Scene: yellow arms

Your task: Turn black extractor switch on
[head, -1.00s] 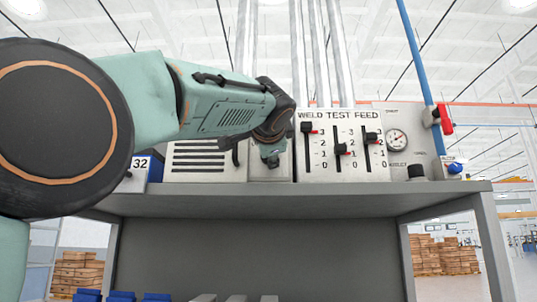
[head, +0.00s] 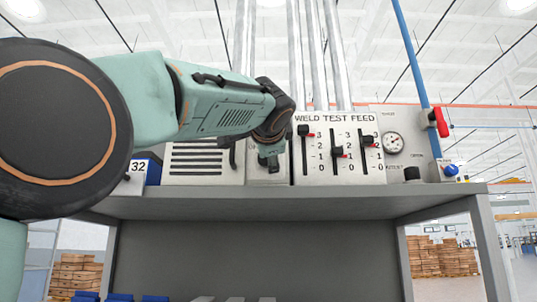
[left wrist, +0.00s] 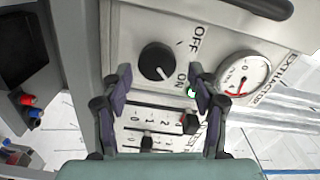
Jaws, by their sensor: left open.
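The black extractor switch (left wrist: 157,60) is a round knob on a pale panel, between OFF and ON labels in the left wrist view. A white mark on the knob points toward the ON side. A green lamp (left wrist: 191,92) beside ON looks bright. My left gripper (left wrist: 160,71) is open, its two fingers on either side of the knob's lower part; contact cannot be told. In the head view the left gripper (head: 268,160) is in front of the extractor panel (head: 267,177), hiding the knob. My right gripper is not in view.
A gauge (left wrist: 243,78) sits beside the switch. The WELD TEST FEED slider panel (head: 340,148) stands immediately right, and a louvred panel (head: 200,162) left. A blue pipe with a red valve handle (head: 441,122) is farther right. The grey shelf (head: 300,203) lies below.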

